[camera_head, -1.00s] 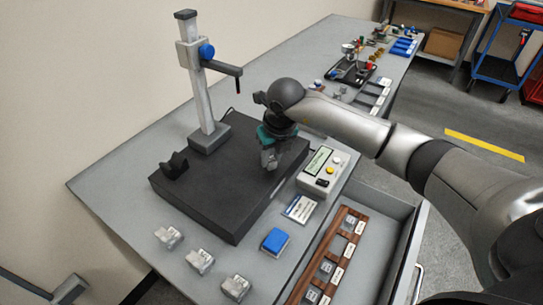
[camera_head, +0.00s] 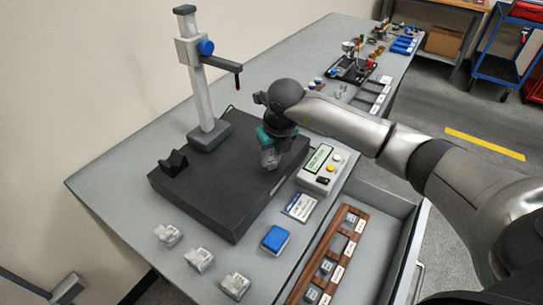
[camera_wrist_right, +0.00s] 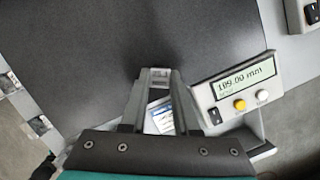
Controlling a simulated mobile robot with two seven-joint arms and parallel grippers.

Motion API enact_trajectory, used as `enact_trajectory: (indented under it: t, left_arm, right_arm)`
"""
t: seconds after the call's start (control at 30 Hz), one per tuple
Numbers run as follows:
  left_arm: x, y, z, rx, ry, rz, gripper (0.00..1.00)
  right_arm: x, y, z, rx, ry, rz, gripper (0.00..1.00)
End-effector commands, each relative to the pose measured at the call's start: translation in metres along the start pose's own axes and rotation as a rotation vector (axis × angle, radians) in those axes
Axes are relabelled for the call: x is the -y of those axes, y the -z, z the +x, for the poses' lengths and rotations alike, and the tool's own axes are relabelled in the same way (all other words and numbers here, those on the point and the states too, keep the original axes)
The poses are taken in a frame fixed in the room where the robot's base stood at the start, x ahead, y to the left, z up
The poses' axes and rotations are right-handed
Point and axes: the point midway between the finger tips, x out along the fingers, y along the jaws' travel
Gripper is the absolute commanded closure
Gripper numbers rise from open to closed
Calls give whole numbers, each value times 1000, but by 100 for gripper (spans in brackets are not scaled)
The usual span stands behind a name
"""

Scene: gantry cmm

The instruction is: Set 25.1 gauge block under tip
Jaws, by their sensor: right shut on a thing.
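My right gripper (camera_head: 268,162) is over the dark granite plate (camera_head: 215,195), to the right of the stand's foot. In the right wrist view its fingers (camera_wrist_right: 158,74) are shut on a small grey block (camera_wrist_right: 158,72). The block's marking cannot be read, and the fingers hide much of it. The measuring stand (camera_head: 201,95) stands at the plate's back, with an arm reaching right. My left gripper is not in view.
A readout box (camera_head: 319,168) sits right of the plate; its display shows 109.00 mm. A dark V-shaped holder (camera_head: 174,164) is on the plate's left. An open drawer holds a wooden rack (camera_head: 337,250) of blocks.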

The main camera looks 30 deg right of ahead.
Motion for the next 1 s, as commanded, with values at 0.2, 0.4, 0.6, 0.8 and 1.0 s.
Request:
enact_trajectory:
  t: [0.2, 0.4, 0.6, 0.8, 1.0]
  left_arm:
    - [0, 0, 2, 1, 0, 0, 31]
    - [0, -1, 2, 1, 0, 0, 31]
    - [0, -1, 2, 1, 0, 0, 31]
    - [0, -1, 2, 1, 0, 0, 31]
    - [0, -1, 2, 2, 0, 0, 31]
  right_arm:
    - [0, 0, 2, 1, 0, 0, 100]
    - [0, 0, 2, 1, 0, 0, 48]
    - [0, 0, 2, 0, 0, 0, 36]
    - [0, 1, 2, -1, 0, 0, 24]
    - [0, 1, 2, 0, 0, 0, 11]
